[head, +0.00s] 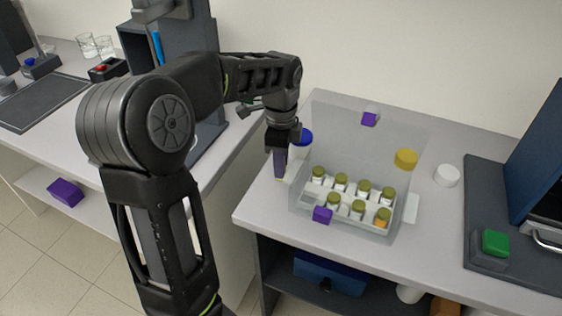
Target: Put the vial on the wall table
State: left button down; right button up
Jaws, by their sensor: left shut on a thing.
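My left gripper (280,172) points down over the left part of the right-hand table (257,213), just left of the clear box. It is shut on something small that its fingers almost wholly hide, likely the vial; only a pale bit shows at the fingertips. Several white vials with olive caps (341,180) stand in rows in the clear box (374,235). My right gripper is not in view.
The box's clear lid (345,125) stands open behind the vials. A blue-capped container (302,139) is close behind my left gripper. A yellow cap (406,159), a white container (447,175) and a dark device with a green button (495,243) lie rightward. Another bench (215,163) stands left.

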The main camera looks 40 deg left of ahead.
pick_arm(q)
jog(key=shift+f, duration=0.2)
jog(key=c, duration=1.2)
grip_release()
jog(key=shift+o, duration=0.2)
jog(key=shift+r, duration=0.15)
jog(key=shift+r, duration=0.2)
notch_tip(320, 180, up, 7)
jog(key=shift+r, duration=0.1)
jog(key=shift+r+p, duration=1.8)
jog(key=shift+r, duration=0.5)
